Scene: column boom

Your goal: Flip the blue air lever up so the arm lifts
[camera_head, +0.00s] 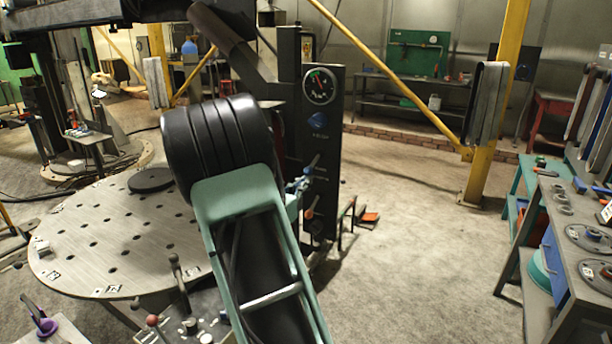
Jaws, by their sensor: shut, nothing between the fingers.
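A dark upright control panel (327,185) stands behind my arm near the middle of the view. It carries a round gauge (319,86) at the top and a blue knob (318,118) below it. Lower down, a small lever with a dark, bluish tip (314,160) sticks up at a slant. Below it is an orange-red tipped lever (310,213). A light-blue piece (299,186) shows between them at my arm's edge; I cannot tell what it belongs to. My large teal and black arm covers the panel's left side. My gripper's fingers are hidden behind it.
A round perforated table (100,235) stands at left, with a black disc (151,179) on it. A yellow post (500,110) stands at right. A workbench with parts (560,235) is at the right edge. The floor (425,240) between panel and bench is largely clear.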

